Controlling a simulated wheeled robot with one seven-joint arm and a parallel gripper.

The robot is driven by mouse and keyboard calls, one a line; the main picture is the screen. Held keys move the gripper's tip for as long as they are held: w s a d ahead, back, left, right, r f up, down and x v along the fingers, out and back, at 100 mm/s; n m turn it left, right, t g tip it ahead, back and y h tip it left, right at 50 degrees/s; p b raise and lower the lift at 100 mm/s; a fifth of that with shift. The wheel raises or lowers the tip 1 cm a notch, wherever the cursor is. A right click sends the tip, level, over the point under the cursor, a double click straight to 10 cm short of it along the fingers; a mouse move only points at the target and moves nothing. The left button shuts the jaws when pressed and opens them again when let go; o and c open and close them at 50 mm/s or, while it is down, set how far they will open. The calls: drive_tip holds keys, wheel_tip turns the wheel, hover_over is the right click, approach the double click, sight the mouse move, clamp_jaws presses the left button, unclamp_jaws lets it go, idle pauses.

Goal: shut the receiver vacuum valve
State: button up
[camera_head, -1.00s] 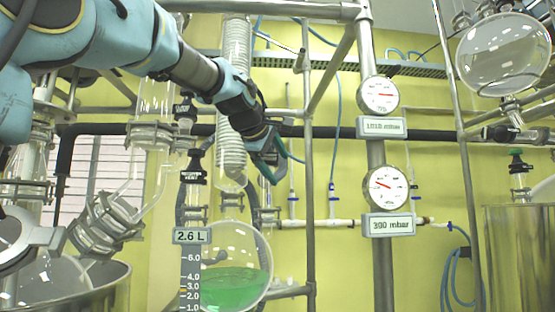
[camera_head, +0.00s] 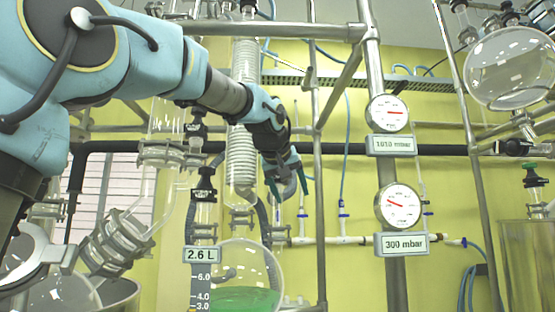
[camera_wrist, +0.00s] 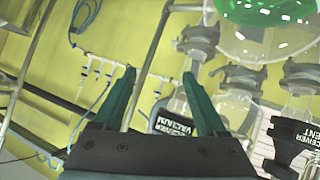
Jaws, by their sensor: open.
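My gripper (camera_head: 288,183) is open, with green fingers pointing down in front of the glassware right of the coil condenser. In the wrist view, my gripper (camera_wrist: 158,75) has its fingers spread. The receiver vacuum valve's black label (camera_wrist: 172,125) shows between the fingers, close to the right one, which partly covers it. A glass neck with a clamp (camera_wrist: 198,38) continues from it. Nothing is clearly gripped. In the head view my gripper covers the valve's place. The receiver flask (camera_head: 245,270) with green liquid stands below my gripper.
The receiver vent valve (camera_head: 203,185) stands left of my gripper, and its label (camera_wrist: 293,135) is at right in the wrist view. A metal upright (camera_head: 318,150) stands just right of my gripper.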

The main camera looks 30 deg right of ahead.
wheel_tip(320, 180, up, 12)
drive_tip(key=r+m+t+y+b, duration=0.1)
drive_tip(key=m+t+y, duration=0.65)
drive_tip(key=m, duration=2.55)
drive_tip(key=w+h+p, duration=0.1)
drive_tip(key=w, duration=0.2)
drive_tip(key=w+d+t+h+p, duration=0.1)
drive_tip(key=w, duration=0.3)
drive_tip(key=w+t+h+p, duration=0.1)
drive_tip(key=w, duration=0.2)
drive_tip(key=shift+w+d+f, duration=0.3)
drive_tip(key=shift+w, duration=0.05)
drive_tip(key=shift+c, duration=0.3)
drive_tip(key=c, duration=1)
drive_tip(key=shift+a+h, duration=0.1)
drive_tip(key=shift+h, duration=0.35)
